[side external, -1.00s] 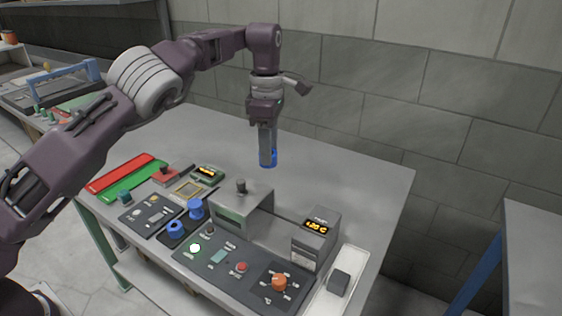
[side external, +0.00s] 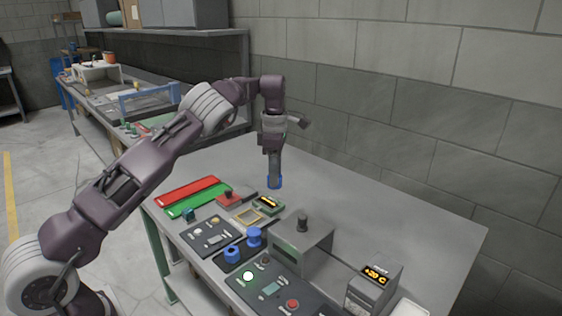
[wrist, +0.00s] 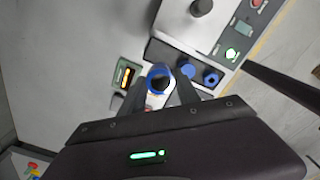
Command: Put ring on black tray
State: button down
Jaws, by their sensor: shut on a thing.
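My gripper (side external: 273,172) points down above the table behind the control panels, shut on a blue ring (side external: 275,183). In the wrist view the ring (wrist: 158,71) shows between the fingertips, its round opening facing the camera. The black tray (side external: 246,256) lies on the table nearer the side camera. It bears two other blue pieces, a ring-like one (side external: 232,255) and a taller one (side external: 254,236). In the wrist view the tray (wrist: 164,53) is just beyond the held ring, to the upper right. The ring is apart from the tray.
A grey box with a dark knob (side external: 302,243) stands right of the tray. A green device with a lit display (side external: 268,204) is near below the gripper. Red (side external: 190,190) and green strips lie at left. The table behind the box is clear.

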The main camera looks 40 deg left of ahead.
notch_tip(320, 180, down, 15)
jog(key=shift+f, duration=0.2)
dwell(0.3)
jog(key=shift+f, duration=0.45)
dwell(0.3)
jog(key=c, duration=0.8)
grip_release()
jog(key=shift+f, duration=0.1)
